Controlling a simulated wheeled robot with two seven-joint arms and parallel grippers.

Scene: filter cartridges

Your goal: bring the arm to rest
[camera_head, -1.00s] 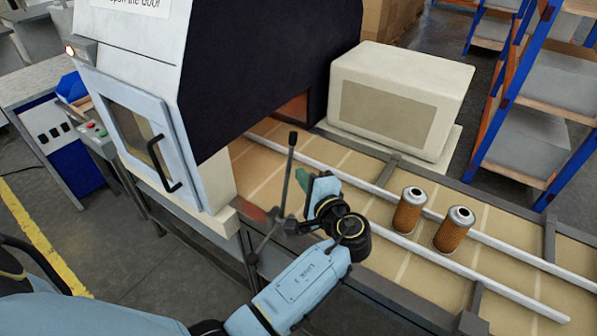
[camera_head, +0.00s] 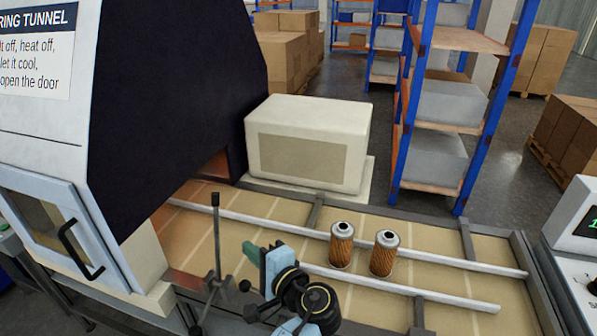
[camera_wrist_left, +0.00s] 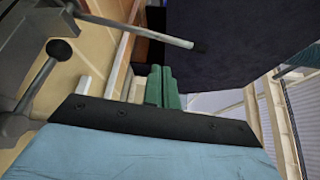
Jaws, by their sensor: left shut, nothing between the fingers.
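My left gripper (camera_head: 251,252) is over the near side of the conveyor, just right of an upright dark post with a lever. Its green fingers are closed together with nothing between them; they also show in the left wrist view (camera_wrist_left: 163,88). Two orange-brown filter cartridges with metal tops stand upright on the conveyor (camera_head: 440,268), right of the gripper and apart from it: a left cartridge (camera_head: 341,248) and a right cartridge (camera_head: 383,256). My right gripper is in neither view.
The dark post (camera_head: 217,240) stands close to my left gripper. The curing tunnel (camera_head: 150,110) with its shut, handled door (camera_head: 48,235) is at left. A cream box (camera_head: 310,150) stands behind the conveyor. Blue racks (camera_head: 484,130) are behind. A white device (camera_head: 578,235) is at right.

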